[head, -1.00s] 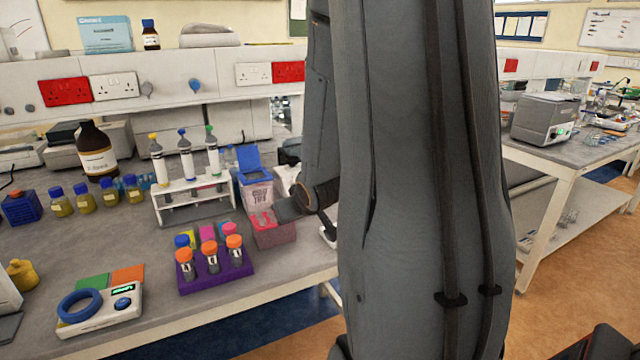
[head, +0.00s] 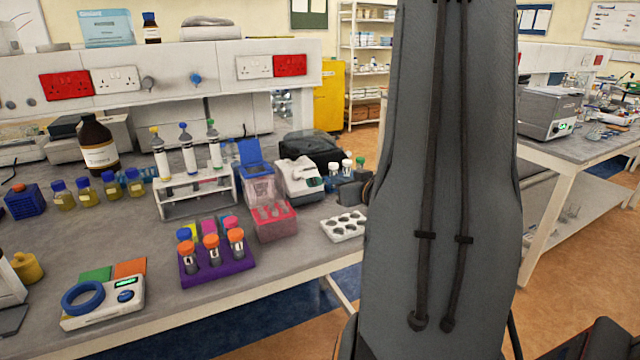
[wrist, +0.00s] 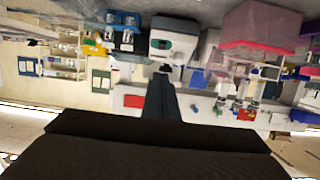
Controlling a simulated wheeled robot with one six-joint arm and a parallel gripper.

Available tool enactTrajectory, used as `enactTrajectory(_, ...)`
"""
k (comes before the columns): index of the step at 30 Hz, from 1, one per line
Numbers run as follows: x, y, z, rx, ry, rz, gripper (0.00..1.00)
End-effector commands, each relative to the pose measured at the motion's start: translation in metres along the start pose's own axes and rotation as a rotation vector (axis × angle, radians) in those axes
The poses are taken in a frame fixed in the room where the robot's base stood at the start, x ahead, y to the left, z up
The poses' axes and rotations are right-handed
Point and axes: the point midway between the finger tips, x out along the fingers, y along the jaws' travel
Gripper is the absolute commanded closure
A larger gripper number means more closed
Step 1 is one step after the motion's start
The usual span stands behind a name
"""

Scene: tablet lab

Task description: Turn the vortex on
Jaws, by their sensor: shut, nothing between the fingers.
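A white device with a small green display (head: 302,178) stands on the bench behind the pink rack, and a white device with a dark panel and green display (wrist: 174,42) shows upside down in the wrist view. A second white device with a blue ring and a small display (head: 104,302) sits at the bench's front left. I cannot tell for certain which is the vortex. My gripper (wrist: 165,97) is shut and empty in the wrist view, apart from the devices as far as I can tell.
A purple rack with orange-capped tubes (head: 217,268), a pink rack (head: 274,222) and a white holed tray (head: 344,227) stand near the bench's front edge. A white pipette stand (head: 196,199) and a brown bottle (head: 97,150) are further left. Bare bench shows at front centre.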

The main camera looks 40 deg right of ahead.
Motion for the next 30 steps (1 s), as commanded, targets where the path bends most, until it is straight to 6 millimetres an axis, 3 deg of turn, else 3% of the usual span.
enactTrajectory(5,0.021,-0.001,0.0,0.0,-0.002,-0.003,1.0)
enactTrajectory(17,0.099,-0.001,-0.001,0.0,-0.001,-0.003,1.0)
enactTrajectory(30,0.124,0.0,0.027,0.0,-0.001,0.0,1.0)
